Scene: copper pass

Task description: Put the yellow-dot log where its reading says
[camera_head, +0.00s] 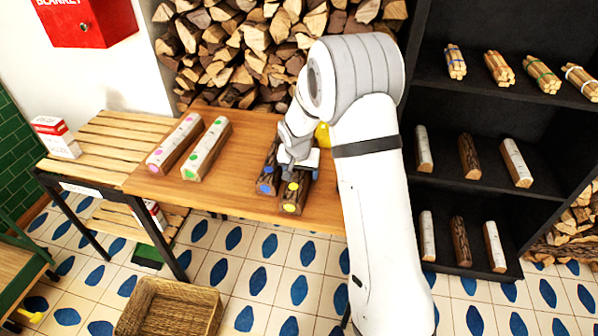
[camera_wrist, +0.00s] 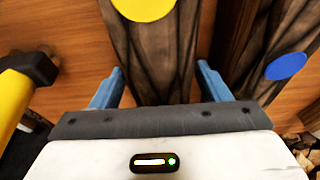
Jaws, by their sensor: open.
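The yellow-dot log (camera_head: 294,197) is dark-barked and lies on the wooden table, its yellow end dot facing the front. My gripper (camera_head: 300,171) is open over this log. In the wrist view the blue fingers of my gripper (camera_wrist: 160,76) are on either side of the yellow-dot log (camera_wrist: 150,50); I cannot tell whether they touch it. The dark blue-dot log (camera_head: 267,180) lies close beside it on the left, and it shows at the right of the wrist view (camera_wrist: 284,66). No reading is legible.
A yellow tool (camera_wrist: 22,95) with a black end is close by, partly hidden behind my arm in the head view (camera_head: 322,135). The pink-dot log (camera_head: 172,146) and green-dot log (camera_head: 207,151) lie left. A slatted rack (camera_head: 110,140), basket (camera_head: 170,308) and black shelf (camera_head: 470,195) surround the table.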

